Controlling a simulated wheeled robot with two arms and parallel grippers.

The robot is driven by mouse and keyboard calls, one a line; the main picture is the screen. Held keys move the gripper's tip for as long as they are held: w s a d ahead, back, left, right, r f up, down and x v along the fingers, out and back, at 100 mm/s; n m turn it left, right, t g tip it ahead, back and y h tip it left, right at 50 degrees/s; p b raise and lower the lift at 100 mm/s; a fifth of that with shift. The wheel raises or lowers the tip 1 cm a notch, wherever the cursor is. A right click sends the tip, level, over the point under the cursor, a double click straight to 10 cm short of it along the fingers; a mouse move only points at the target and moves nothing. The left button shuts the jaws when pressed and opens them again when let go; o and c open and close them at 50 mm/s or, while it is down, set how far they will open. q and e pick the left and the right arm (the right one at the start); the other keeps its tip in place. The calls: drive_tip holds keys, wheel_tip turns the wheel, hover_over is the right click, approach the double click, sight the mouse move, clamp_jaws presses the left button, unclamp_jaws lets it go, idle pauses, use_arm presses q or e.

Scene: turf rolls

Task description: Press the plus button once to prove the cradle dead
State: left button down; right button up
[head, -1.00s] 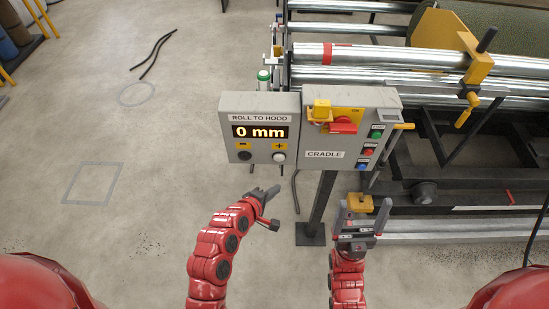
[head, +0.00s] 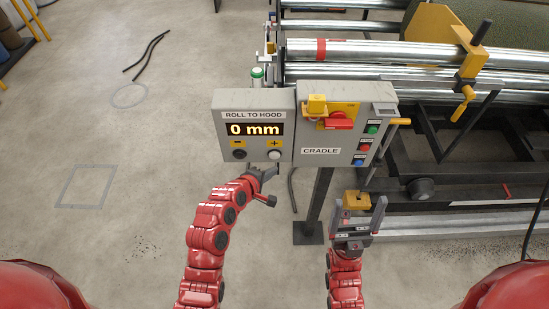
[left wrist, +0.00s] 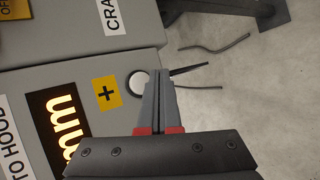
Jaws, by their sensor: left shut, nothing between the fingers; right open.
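The white plus button (head: 275,155) sits below the yellow plus label on the grey panel (head: 223,110), whose display (head: 255,129) reads 0 mm. My left gripper (head: 268,167) is shut and empty, its tips just below the button. In the left wrist view the plus button (left wrist: 137,81) is partly covered by the shut fingers (left wrist: 160,76); contact cannot be told. The dark minus button (head: 239,154) is to the left. The cradle box (head: 385,95) has a red rotary switch (head: 340,121) on a yellow plate. My right gripper (head: 358,202) is open below the box.
A yellow block (head: 356,199) shows between my right fingers. Green (head: 373,129), red (head: 365,147) and blue (head: 360,162) buttons line the cradle box. The panel stands on a dark post (head: 317,205). Steel rollers (head: 385,53) lie behind. Floor at left is mostly clear.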

sight(277, 159)
use_arm(q)
drive_tip(key=shift+w, duration=1.2)
drive_tip(key=shift+w, duration=0.15)
idle(1.1)
drive_tip(key=shift+w, duration=0.3)
drive_tip(key=shift+w+r, duration=0.1)
drive_tip(key=shift+w, duration=0.3)
idle(0.6)
drive_tip(key=shift+s, duration=0.85)
